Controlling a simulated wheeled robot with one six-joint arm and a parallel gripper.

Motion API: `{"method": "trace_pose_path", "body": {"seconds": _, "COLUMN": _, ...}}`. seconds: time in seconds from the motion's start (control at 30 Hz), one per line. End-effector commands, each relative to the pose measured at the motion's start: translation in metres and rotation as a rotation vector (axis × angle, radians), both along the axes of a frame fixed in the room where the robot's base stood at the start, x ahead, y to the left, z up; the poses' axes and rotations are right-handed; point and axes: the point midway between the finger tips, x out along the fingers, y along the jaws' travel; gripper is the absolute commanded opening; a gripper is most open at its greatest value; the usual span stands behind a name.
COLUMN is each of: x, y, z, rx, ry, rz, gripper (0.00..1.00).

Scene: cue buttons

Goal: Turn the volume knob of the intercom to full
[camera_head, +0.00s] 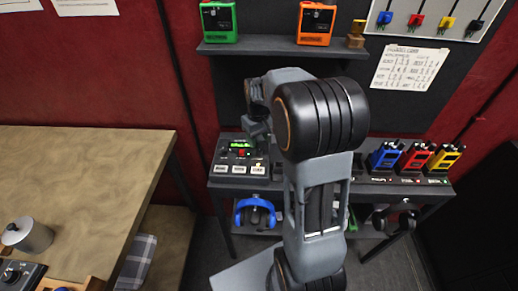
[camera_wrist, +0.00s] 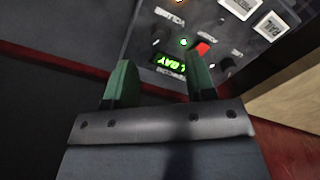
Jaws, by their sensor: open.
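The intercom (camera_head: 240,158) looks like the dark panel with a lit green display and a row of white buttons, on the left of the shelf unit. In the wrist view its tilted panel (camera_wrist: 180,20) shows the green display (camera_wrist: 174,66), a red button (camera_wrist: 203,49) and white keys. I cannot clearly pick out the volume knob; a dark shape beside the right finger is too blurred to tell. My gripper (camera_wrist: 161,62) is open and empty, its green fingers pointing at the display end of the panel. In the head view my gripper (camera_head: 258,133) is just above the intercom, its fingertips unclear.
Blue, red and yellow handsets (camera_head: 417,160) stand on the right of the shelf top. Blue headphones (camera_head: 255,212) and black headphones (camera_head: 396,214) hang below. Green (camera_head: 219,22) and orange (camera_head: 315,24) devices sit on the upper shelf. A wooden table (camera_head: 90,160) is at left.

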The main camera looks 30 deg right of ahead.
Motion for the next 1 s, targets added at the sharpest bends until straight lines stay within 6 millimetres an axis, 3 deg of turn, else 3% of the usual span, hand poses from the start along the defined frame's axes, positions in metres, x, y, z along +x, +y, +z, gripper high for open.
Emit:
{"method": "trace_pose_path", "body": {"seconds": 0.2, "x": -0.001, "y": 0.0, "z": -0.035, "rx": 0.001, "ry": 0.002, "rz": -0.001, "gripper": 0.5}}
{"method": "trace_pose_path", "body": {"seconds": 0.4, "x": 0.0, "y": 0.0, "z": -0.052, "rx": 0.0, "ry": 0.0, "rz": -0.001, "gripper": 0.5}}
{"method": "trace_pose_path", "body": {"seconds": 0.83, "x": 0.0, "y": 0.0, "z": -0.058, "rx": 0.0, "ry": -0.001, "rz": -0.001, "gripper": 0.5}}
{"method": "trace_pose_path", "body": {"seconds": 1.0, "x": 0.0, "y": 0.0, "z": -0.058, "rx": 0.0, "ry": -0.001, "rz": -0.001, "gripper": 0.34}}
